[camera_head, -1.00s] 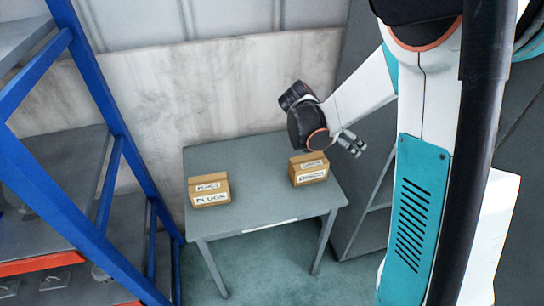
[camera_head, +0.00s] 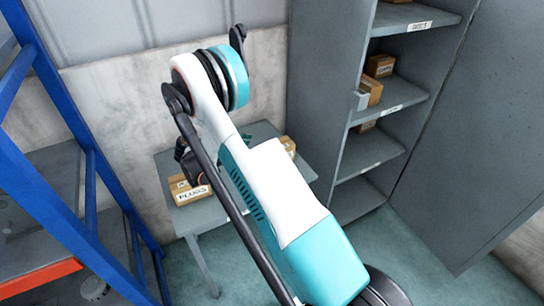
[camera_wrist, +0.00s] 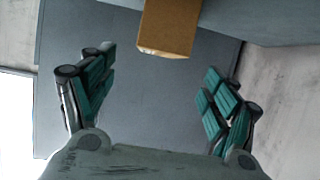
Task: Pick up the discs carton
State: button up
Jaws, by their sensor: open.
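Two cardboard cartons sit on a small grey table (camera_head: 170,160). The left one (camera_head: 190,193) is labelled PLUGS. The right carton (camera_head: 288,146) is mostly hidden behind my arm, and its label does not show now. I cannot read a discs label on any carton. In the wrist view, my gripper (camera_wrist: 158,72) is open and empty, its green-padded fingers wide apart over grey table surface. A brown carton (camera_wrist: 168,28) lies at the top centre, just beyond the fingertips and apart from them. Its label is out of sight, so I cannot tell which carton it is.
A blue rack (camera_head: 62,190) stands at the left. A pale wall (camera_head: 110,110) is behind the table.

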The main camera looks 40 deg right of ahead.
jog(key=b+x, duration=0.1)
jog(key=x, duration=0.4)
jog(key=shift+s+d+f, duration=0.1)
jog(key=shift+d+f, duration=0.05)
jog(key=shift+d, duration=0.1)
jog(key=shift+r+b+x, duration=0.15)
jog(key=shift+b+x, duration=0.6)
jog(key=shift+x, duration=0.7)
jog(key=shift+r+b+x, duration=0.15)
jog(key=shift+b+x, duration=0.55)
jog(key=shift+x, duration=0.8)
jog(key=shift+d+r, duration=0.1)
jog(key=c, duration=1.4)
jog(key=shift+c, duration=0.2)
